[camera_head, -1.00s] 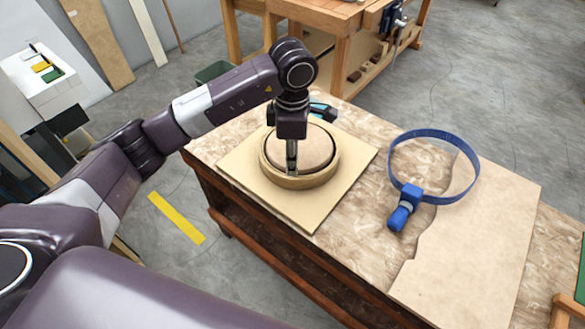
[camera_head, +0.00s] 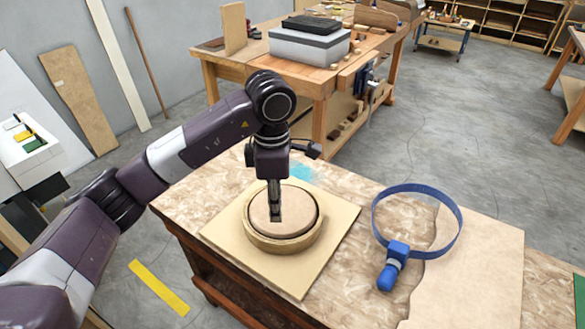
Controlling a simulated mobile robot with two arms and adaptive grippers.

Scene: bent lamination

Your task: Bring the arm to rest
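My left arm comes in from the left in the head view, and its gripper (camera_head: 275,215) points down over the round wooden form (camera_head: 284,245). My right gripper is not in view.
A blue band clamp (camera_head: 396,265) with a large loop lies on the bench (camera_head: 350,290), right of the board, partly over a thin brown sheet (camera_head: 475,270). Behind stands another wooden bench with a grey box (camera_head: 309,45). Grey floor is open at the right.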

